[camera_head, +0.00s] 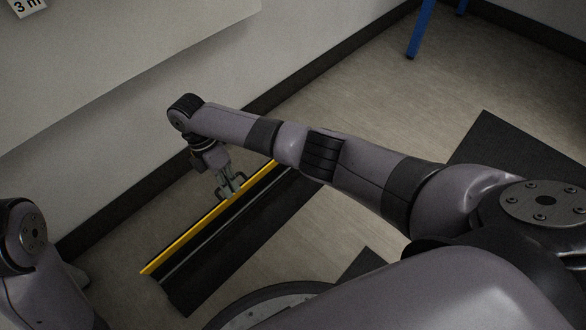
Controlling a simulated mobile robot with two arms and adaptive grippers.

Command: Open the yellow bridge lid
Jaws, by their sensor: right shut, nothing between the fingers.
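The yellow bridge lid shows as a long narrow yellow edge (193,234), running diagonally from lower left to upper right. A dark panel with a thin pale line lies along its right side. My right gripper (232,188) points down at the yellow edge, near its upper part. Its fingers are shut and hold nothing. I cannot tell whether the fingertips touch the edge. My right arm hides the upper right end of the lid. Part of my left arm shows at the lower left, but its gripper is not in view.
A pale wall (120,125) with a dark skirting board (100,213) stands at the left. Blue legs (421,27) show at the top. A dark flat surface (490,145) lies right of my right arm. Bare floor (400,105) is clear at the upper middle.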

